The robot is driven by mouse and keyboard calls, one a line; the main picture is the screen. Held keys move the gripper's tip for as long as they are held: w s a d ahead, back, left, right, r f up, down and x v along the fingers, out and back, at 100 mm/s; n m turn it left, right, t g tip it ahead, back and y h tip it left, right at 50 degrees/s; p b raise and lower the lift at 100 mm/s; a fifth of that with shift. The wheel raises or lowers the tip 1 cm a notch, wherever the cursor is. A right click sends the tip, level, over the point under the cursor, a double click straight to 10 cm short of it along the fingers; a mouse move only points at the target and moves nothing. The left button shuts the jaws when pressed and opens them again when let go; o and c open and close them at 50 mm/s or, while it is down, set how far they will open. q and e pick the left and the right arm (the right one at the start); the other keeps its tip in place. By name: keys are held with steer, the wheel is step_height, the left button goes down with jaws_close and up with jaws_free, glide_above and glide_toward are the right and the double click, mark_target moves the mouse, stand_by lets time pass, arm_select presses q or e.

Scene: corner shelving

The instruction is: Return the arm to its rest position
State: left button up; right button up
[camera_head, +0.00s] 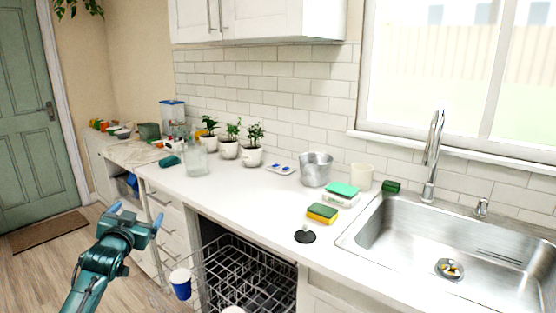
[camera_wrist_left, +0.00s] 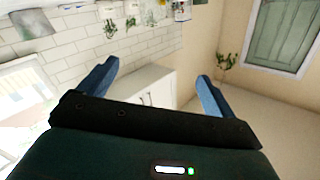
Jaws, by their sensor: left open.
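My left gripper (camera_head: 137,214) is at the lower left in the head view, in front of the drawers and over the wood floor. Its two blue fingers are spread apart with nothing between them. In the left wrist view the gripper (camera_wrist_left: 158,72) also shows wide apart and empty, with the room appearing upside down behind it. It appears apart from the counter and the dishwasher. My right arm and gripper are not in view.
An open dishwasher rack (camera_head: 245,272) lies right of my gripper, with a blue cup (camera_head: 181,283) near its left side. The white counter (camera_head: 235,194) holds potted plants, a glass jar (camera_head: 195,160), a metal bucket (camera_head: 316,169) and sponges.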

arm_select(q)
steer(key=s+d+f+g+h, duration=0.1)
steer(key=s+d+f, duration=0.3)
steer(key=f, duration=0.3)
steer(key=s+d+f+g+h, duration=0.1)
steer(key=s+d+f, duration=0.25)
steer(key=f, duration=0.25)
steer(key=s+d+f+g+h, duration=0.1)
steer(key=s+d+f, duration=0.3)
steer(key=s, duration=0.6)
steer(key=s+d+f+g+h, duration=0.1)
steer(key=s+d+f, duration=0.4)
steer(key=s, duration=0.6)
steer(key=s+d+f+g+h, duration=0.1)
steer(key=s+d+f, duration=0.3)
steer(key=s, duration=0.7)
steer(key=shift+d+f+g, duration=0.35)
steer(key=shift+d+g, duration=0.1)
steer(key=shift+g, duration=0.45)
